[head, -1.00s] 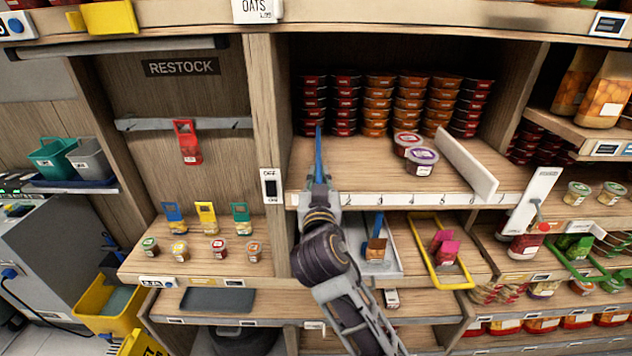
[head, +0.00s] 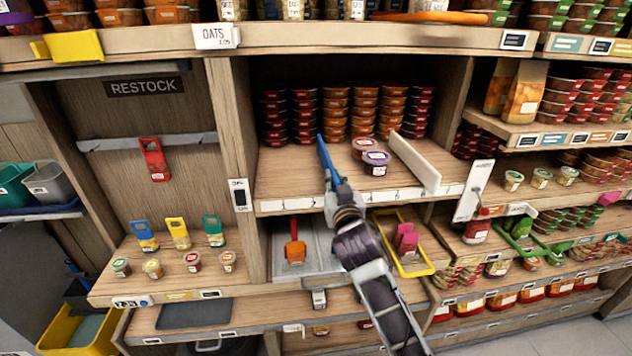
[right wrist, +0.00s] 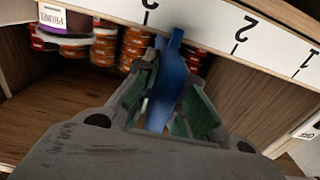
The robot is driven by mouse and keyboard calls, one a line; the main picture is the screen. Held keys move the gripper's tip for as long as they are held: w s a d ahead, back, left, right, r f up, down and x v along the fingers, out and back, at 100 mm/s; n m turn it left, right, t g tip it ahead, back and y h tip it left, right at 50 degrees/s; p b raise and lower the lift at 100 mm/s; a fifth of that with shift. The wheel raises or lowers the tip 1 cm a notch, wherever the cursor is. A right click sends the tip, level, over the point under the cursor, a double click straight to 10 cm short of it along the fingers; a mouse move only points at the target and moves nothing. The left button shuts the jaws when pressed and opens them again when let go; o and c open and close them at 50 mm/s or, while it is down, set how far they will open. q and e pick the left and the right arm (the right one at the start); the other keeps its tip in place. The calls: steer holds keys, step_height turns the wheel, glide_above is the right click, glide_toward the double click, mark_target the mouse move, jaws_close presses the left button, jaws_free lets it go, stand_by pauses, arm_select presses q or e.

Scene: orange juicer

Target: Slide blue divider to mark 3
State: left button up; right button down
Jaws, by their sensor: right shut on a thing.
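The blue divider (head: 326,158) stands on the middle shelf, reaching back from its front edge. My right gripper (head: 338,190) is shut on its front end. In the right wrist view the blue divider (right wrist: 170,85) sits between the two green-padded fingers (right wrist: 168,100). The white number strip (right wrist: 235,40) shows there upside down, with 1, 2 and a cut-off mark that looks like 3. In the head view my gripper hides part of the number strip (head: 290,204). My left gripper is not in view.
A white divider (head: 414,163) stands to the right on the same shelf. Stacked tubs (head: 335,112) fill the back. A wooden post (head: 228,150) bounds the shelf on the left.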

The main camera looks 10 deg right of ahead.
steer(key=shift+d, duration=1.35)
steer(key=c, duration=1.5)
jaws_free()
steer(key=shift+s, duration=0.1)
steer(key=shift+s, duration=5.95)
